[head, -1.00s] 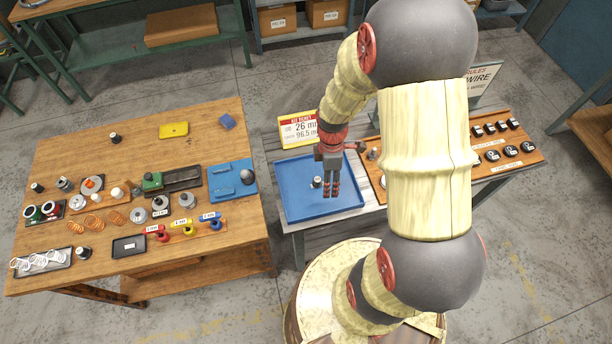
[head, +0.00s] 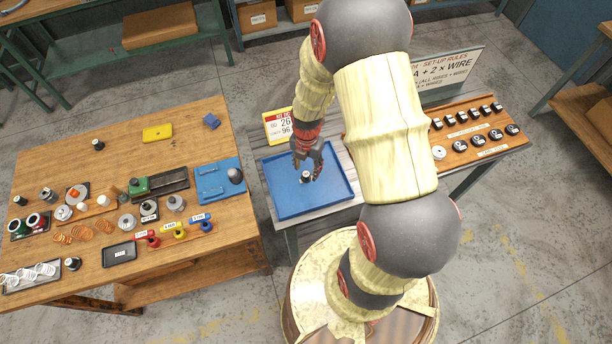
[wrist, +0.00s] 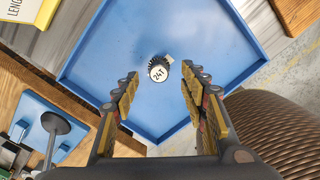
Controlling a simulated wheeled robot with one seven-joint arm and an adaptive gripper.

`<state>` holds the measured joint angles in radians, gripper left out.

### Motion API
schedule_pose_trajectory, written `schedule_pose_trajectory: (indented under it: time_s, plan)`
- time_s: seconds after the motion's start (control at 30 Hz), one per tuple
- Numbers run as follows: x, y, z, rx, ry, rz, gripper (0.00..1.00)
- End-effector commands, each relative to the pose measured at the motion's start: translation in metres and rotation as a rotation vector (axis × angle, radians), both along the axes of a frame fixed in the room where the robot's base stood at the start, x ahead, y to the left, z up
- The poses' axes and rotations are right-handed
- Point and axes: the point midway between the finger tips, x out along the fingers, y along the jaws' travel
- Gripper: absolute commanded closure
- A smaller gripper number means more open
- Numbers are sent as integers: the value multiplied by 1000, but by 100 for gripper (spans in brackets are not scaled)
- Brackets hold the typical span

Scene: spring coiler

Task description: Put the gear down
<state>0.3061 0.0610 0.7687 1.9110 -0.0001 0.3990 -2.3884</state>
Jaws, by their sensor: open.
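The gear is a small dark toothed piece with a white face marked "247" (wrist: 158,72). It rests in the blue tray (wrist: 215,35), and in the head view it shows as a small dark and light piece (head: 305,177) on the floor of the tray (head: 325,195). My gripper (head: 307,174) is over the tray, pointing down. In the wrist view my gripper (wrist: 160,92) is open, with one finger on each side of the gear and visible gaps between. Whether the fingertips are level with the gear or above it I cannot tell.
A ticket sign (head: 281,125) stands behind the tray. A wooden rack with dark pieces (head: 470,138) lies to the right. The wooden table (head: 120,180) at left holds springs, coloured tools and several small parts. The tray floor around the gear is clear.

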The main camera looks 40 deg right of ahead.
Motion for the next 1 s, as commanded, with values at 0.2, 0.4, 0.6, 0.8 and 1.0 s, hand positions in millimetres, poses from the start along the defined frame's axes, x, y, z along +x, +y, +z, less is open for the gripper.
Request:
schedule_pose_trajectory:
  time_s: [0.2,0.4,0.6,0.8,1.0]
  plan:
    - [0,2,-33,1,4,-1,56]
    - [1,2,-43,0,1,-1,56]
    - [1,2,-43,0,1,-1,61]
    - [1,2,-43,0,1,-1,72]
    - [1,2,-42,0,1,-1,84]
